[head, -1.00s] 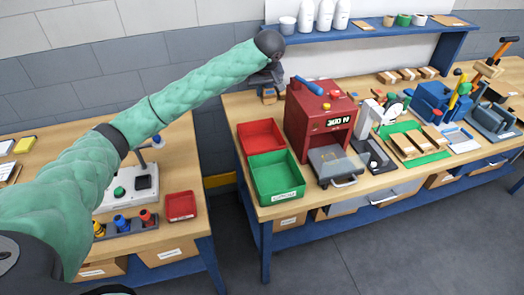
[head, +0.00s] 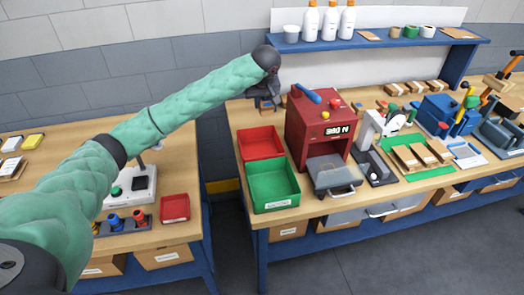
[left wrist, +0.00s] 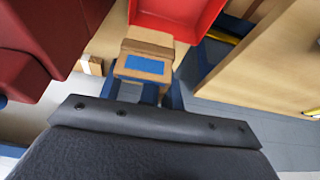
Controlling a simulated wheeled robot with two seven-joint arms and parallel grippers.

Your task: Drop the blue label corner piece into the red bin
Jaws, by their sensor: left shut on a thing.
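My left gripper (head: 264,98) is shut on a small brown corner piece with a blue label (left wrist: 146,66), seen in the left wrist view. The piece is mostly hidden by the gripper in the head view. The red bin (head: 261,142) stands open and looks empty on the bench, behind the green bin. In the head view the gripper is above the bin's far edge. In the left wrist view the red bin (left wrist: 178,12) is at the top, beyond the piece. My right gripper is not in view.
The green bin (head: 274,188) is directly in front of the red bin. A red press (head: 318,125) stands close on the right. A smaller red tray (head: 174,208) is on the left bench. A shelf with white bottles (head: 330,20) is behind.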

